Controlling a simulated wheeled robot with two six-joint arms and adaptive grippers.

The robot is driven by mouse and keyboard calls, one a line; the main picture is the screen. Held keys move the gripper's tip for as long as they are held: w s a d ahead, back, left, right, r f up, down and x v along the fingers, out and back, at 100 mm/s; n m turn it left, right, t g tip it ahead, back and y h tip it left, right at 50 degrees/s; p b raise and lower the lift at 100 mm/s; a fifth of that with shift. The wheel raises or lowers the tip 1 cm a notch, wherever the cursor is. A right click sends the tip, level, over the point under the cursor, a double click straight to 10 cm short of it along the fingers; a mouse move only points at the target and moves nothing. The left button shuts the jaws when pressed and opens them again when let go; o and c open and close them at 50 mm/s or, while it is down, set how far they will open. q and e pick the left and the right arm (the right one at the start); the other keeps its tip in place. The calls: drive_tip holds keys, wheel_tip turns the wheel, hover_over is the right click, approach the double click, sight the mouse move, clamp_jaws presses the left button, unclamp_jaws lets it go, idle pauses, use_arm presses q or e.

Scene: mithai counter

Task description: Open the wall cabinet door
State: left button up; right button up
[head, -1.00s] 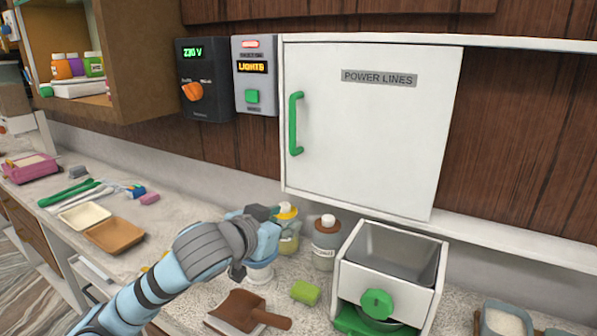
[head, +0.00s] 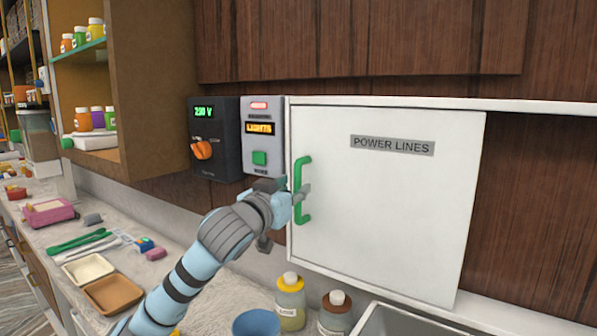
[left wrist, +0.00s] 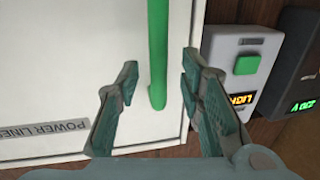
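The white wall cabinet door (head: 400,215) looks closed and carries a "POWER LINES" label (head: 392,146). Its green upright handle (head: 299,175) is near the left edge. My left gripper (head: 298,190) is at the handle's lower half in the head view. In the left wrist view the gripper (left wrist: 160,82) is open, with its two fingers on either side of the green handle (left wrist: 158,45). A gap shows between the handle and each finger. The door (left wrist: 60,80) also fills the left of that view. My right gripper is not in view.
A grey switch box (head: 262,140) with a green button and a dark voltage box (head: 213,145) are mounted just left of the door. Bottles (head: 290,303) and a metal-topped container (head: 400,322) stand on the counter below. An open wooden shelf (head: 150,90) is at left.

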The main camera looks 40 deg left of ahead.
use_arm(q)
drive_tip(key=x, duration=0.3)
drive_tip(key=shift+d, duration=0.1)
drive_tip(key=shift+s, duration=0.1)
drive_tip(key=shift+c, duration=0.2)
clamp_jaws()
